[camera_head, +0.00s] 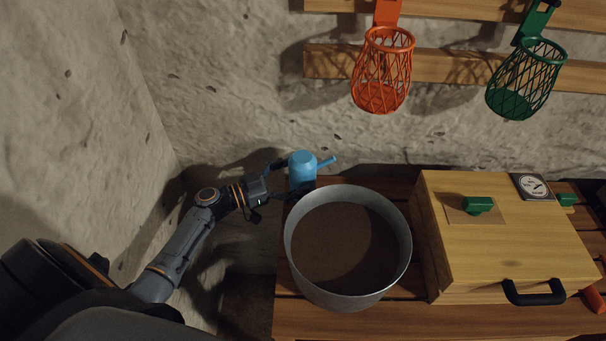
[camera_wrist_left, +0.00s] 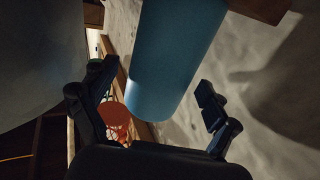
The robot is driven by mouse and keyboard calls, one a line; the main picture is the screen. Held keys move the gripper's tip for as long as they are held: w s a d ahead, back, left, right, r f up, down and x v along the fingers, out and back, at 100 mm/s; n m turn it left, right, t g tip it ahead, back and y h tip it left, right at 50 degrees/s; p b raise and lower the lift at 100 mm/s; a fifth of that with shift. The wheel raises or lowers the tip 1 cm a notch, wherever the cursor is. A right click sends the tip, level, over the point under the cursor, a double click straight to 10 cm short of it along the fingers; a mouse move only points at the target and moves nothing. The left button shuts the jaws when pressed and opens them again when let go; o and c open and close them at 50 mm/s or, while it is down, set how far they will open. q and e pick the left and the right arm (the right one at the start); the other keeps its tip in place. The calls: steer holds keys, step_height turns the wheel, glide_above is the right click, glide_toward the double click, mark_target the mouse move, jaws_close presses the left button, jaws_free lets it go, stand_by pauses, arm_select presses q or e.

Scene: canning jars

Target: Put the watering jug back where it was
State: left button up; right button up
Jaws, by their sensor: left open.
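The blue watering jug (camera_head: 302,168) stands upright at the back left corner of the wooden bench, behind the metal tub, with its spout pointing right. My left gripper (camera_head: 276,182) is beside the jug on its left, and its far finger partly overlaps the jug's side in the head view. In the left wrist view the jug's blue body (camera_wrist_left: 172,60) shows between and beyond the spread fingers of my left gripper (camera_wrist_left: 158,98). The fingers look apart from the jug, but exact contact is hard to tell. My right gripper is not in view.
A round metal tub (camera_head: 400,225) of soil stands close in front of the jug. A wooden box (camera_head: 510,240) with a gauge is to the right. An orange basket (camera_head: 382,75) and a green basket (camera_head: 526,80) hang on wall slats. A stone wall is behind.

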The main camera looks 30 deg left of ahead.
arm_select(q)
steer(key=b+v, duration=0.3)
steer(key=v, duration=0.6)
steer(key=s+d+f+n+g+y, duration=0.1)
steer(key=s+f+n+g+y, duration=0.15)
steer(key=f, duration=0.75)
steer(key=s+d+f+n+g+y, duration=0.15)
steer(key=s+f, duration=0.25)
steer(key=f, duration=0.7)
steer(key=s+f+n+g+y, duration=0.2)
steer(key=s+f+g, duration=0.15)
steer(key=f, duration=0.65)
steer(key=s+d+f+g+y, duration=0.1)
steer(key=s+d+f+g, duration=0.1)
steer(key=s+f, duration=0.4)
steer(key=s+d+f+g+y, duration=0.2)
steer(key=s+f, duration=0.5)
steer(key=s, duration=0.7)
steer(key=s+d+f+m+g+y, duration=0.1)
steer(key=s+d+f+g, duration=0.1)
steer(key=s+d+f, duration=0.2)
steer(key=s+f, duration=0.3)
steer(key=s, duration=0.3)
steer(key=shift+d+y, duration=0.35)
steer(key=shift+y, duration=0.05)
